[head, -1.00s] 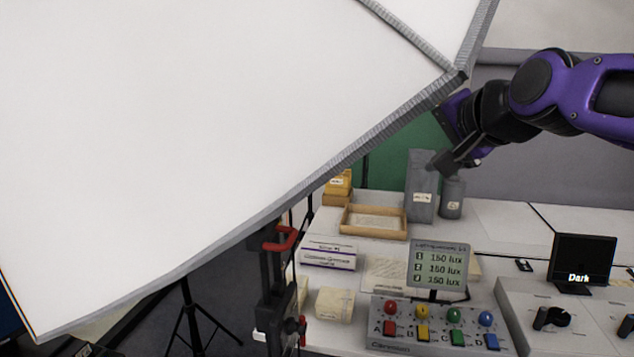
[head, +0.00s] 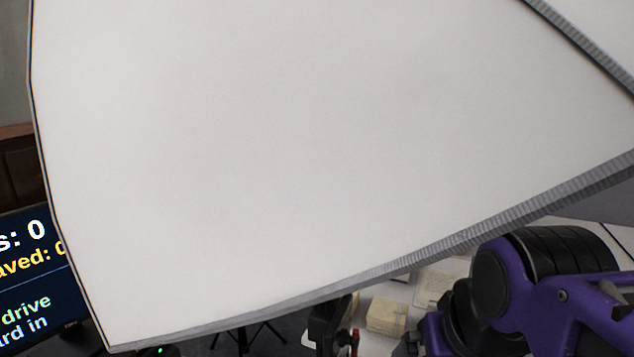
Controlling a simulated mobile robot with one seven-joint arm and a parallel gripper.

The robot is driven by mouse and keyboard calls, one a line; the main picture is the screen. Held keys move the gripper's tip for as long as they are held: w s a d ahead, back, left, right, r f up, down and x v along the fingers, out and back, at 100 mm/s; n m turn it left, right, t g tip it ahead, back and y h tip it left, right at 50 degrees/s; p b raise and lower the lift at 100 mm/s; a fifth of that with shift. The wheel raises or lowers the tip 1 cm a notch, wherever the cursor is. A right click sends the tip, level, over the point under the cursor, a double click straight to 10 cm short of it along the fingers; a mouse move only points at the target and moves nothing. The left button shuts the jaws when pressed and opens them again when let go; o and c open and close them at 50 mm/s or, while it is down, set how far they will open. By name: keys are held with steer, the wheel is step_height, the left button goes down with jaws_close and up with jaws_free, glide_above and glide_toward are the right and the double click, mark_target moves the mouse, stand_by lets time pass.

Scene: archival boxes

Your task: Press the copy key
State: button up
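No copy key can be made out in the head view. A screen (head: 40,265) at the left edge shows partly cut-off text, including "s: 0", "aved: 0", "drive" and "rd in"; the large white panel covers its right side. My purple and black arm reaches in at the lower right.
A large white panel (head: 300,150) with a grey ribbed edge fills most of the view. Below it, a pale box (head: 387,316) sits on the white table, beside a dark stand (head: 328,322). Dark floor shows at the bottom.

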jaws_close()
stand_by(1.5)
